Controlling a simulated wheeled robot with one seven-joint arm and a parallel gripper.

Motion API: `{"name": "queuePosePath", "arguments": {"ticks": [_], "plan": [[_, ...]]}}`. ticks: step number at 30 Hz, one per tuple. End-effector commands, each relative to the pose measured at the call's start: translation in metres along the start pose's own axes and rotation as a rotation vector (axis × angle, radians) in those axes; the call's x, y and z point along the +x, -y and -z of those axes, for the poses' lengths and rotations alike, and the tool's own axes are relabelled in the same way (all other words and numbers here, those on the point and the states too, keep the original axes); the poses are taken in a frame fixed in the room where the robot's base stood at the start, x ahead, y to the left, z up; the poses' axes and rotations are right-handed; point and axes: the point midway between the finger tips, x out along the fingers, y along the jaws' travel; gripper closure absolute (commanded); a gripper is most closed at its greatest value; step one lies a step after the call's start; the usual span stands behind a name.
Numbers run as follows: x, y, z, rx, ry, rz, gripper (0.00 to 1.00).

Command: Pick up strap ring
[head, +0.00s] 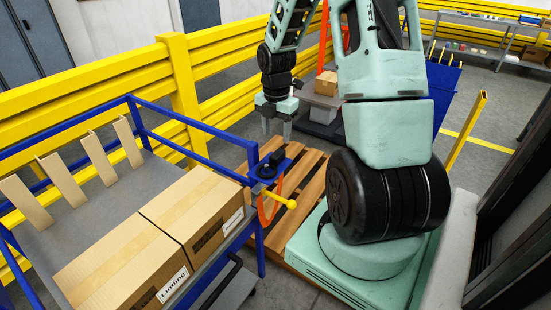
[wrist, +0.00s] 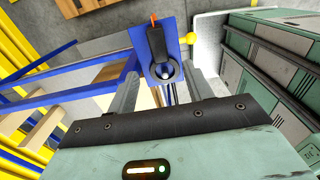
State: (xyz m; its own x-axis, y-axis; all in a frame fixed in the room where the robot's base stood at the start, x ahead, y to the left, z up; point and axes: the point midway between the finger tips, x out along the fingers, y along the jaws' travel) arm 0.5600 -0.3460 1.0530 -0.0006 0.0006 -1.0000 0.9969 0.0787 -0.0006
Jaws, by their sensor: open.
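The orange strap ring (head: 268,208) hangs at the blue corner bracket of the cart, below its plate and beside a yellow-knobbed rod. In the wrist view only a small orange piece (wrist: 153,18) shows at the top of the black fitting, and I cannot tell if it is the ring. My gripper (head: 276,130) is open and empty, with its fingers pointing down, above and behind the bracket in the head view. In the wrist view the black fitting and blue plate lie between and beyond the fingers of my gripper (wrist: 166,85).
The black fitting (head: 272,163) stands on the blue plate (head: 287,158). The yellow knob (head: 291,204) sticks out to the right. The blue-railed cart (head: 62,117) holds two cardboard boxes (head: 192,207). A wooden pallet (head: 310,165) and yellow barriers (head: 180,90) lie beyond.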

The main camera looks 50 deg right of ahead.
Motion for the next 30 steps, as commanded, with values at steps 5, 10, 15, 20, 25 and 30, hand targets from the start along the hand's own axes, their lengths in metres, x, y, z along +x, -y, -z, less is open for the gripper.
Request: {"name": "queuePosePath", "arguments": {"ticks": [5, 10, 15, 20, 25, 30], "plan": [[0.028, 0.000, 0.001, -0.002, -0.002, 0.002, 0.49], [0.039, 0.000, 0.001, 0.000, 0.000, 0.001, 0.49], [0.054, 0.000, 0.002, -0.001, -0.001, 0.004, 0.49], [0.076, -0.001, 0.003, 0.000, -0.002, 0.003, 0.49], [0.088, -0.001, 0.002, 0.000, 0.001, 0.001, 0.49], [0.090, -0.001, 0.002, 0.000, 0.002, -0.001, 0.49]]}}
